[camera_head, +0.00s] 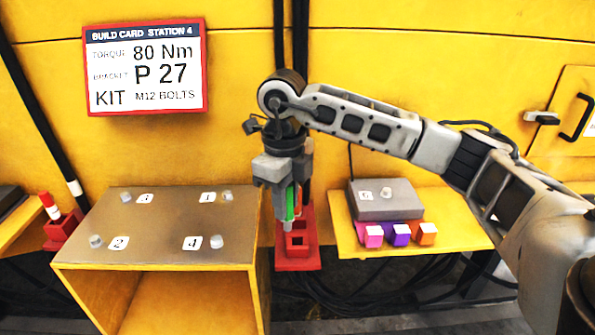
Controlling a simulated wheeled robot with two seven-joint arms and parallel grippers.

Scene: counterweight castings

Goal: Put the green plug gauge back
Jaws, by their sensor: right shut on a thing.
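The green plug gauge (290,203) is upright between the fingers of my right gripper (286,206), which is shut on it and points down. The fingers hide part of the gauge. A red holder (298,264) with square openings in its top stands just below and slightly to the right of the gripper. The gauge's lower end appears above the holder's rear part; I cannot tell whether they touch. My left gripper is not in view.
A brown-topped yellow stand (165,222) with numbered labels and several pegs is at left. A yellow shelf (455,222) at right bears a grey box (385,200) and pink, purple and orange blocks. A second red holder (62,228) with a red-and-white piece stands far left.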

